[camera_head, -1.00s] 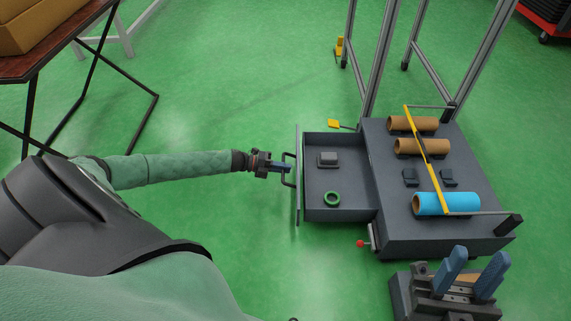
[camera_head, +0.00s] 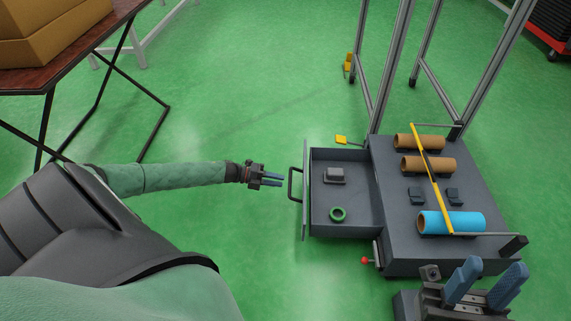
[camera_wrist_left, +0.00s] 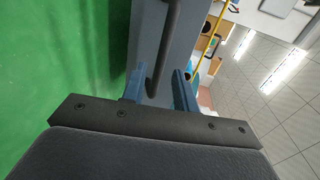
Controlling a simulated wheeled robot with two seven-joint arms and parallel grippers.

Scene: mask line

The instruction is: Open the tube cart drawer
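The tube cart (camera_head: 400,253) is a dark grey box at the right in the head view. Its drawer (camera_head: 331,203) is pulled out to the left, with a grey block (camera_head: 334,175) and a green ring (camera_head: 338,214) inside. The black drawer handle (camera_head: 291,184) stands out from the drawer front. My left gripper (camera_head: 281,180) is open and empty, just left of the handle and apart from it. In the left wrist view the handle (camera_wrist_left: 163,55) shows beyond and between my open fingers (camera_wrist_left: 160,90). My right gripper (camera_head: 487,278) has its blue fingers spread at the bottom right, with nothing between them.
Brown tubes (camera_head: 428,164) and a blue tube (camera_head: 450,222) lie on the cart top under a yellow bar (camera_head: 432,180). A red-tipped lever (camera_head: 365,260) sticks out at the cart's front left. A table with boxes (camera_head: 60,30) stands at the upper left. Green floor between is clear.

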